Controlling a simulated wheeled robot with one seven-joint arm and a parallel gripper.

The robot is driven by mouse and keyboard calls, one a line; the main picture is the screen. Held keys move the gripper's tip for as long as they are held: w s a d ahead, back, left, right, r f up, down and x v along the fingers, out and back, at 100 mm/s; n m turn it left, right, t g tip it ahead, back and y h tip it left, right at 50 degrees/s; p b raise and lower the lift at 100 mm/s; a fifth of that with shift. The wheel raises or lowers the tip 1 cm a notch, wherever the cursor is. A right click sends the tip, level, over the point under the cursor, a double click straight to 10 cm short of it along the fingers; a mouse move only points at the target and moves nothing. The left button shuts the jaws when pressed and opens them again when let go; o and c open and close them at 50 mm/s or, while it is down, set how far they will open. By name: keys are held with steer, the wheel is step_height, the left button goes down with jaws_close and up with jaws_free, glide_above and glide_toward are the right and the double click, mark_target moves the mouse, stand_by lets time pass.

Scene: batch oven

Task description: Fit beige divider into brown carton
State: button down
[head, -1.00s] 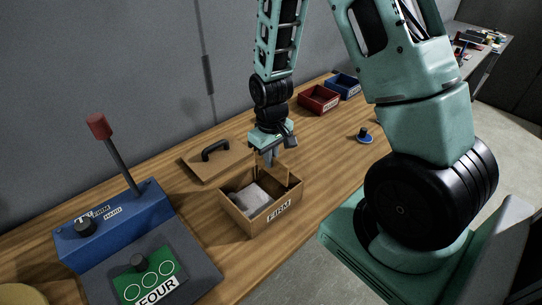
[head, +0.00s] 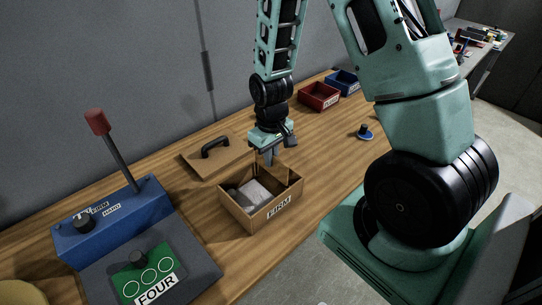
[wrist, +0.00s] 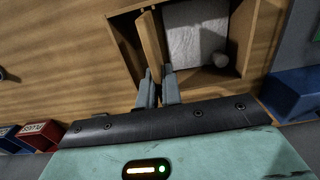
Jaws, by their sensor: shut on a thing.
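The brown carton (head: 251,218), labelled FIRM, stands open on the wooden bench. It also shows in the wrist view (wrist: 243,40). My gripper (head: 270,158) is over the carton's far right part, pointing down. In the wrist view my gripper (wrist: 158,88) is shut on the beige divider (wrist: 152,42). The divider stands on edge within the carton outline, left of a white pad (wrist: 190,38), and looks slightly slanted against the side walls. The pad also shows in the head view (head: 254,191). I cannot tell whether the divider touches the carton floor.
A board with a black handle (head: 215,150) lies behind the carton. A blue lever box (head: 115,220) and a FOUR panel (head: 150,275) are at left. Red (head: 318,98) and blue bins stand at the back.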

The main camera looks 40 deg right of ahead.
mark_target(271, 173)
steer(key=shift+f+b, duration=3.1)
steer(key=shift+f, duration=0.95)
stand_by(3.2)
steer(key=c, duration=1.5)
jaws_free()
steer(key=shift+r, duration=0.15)
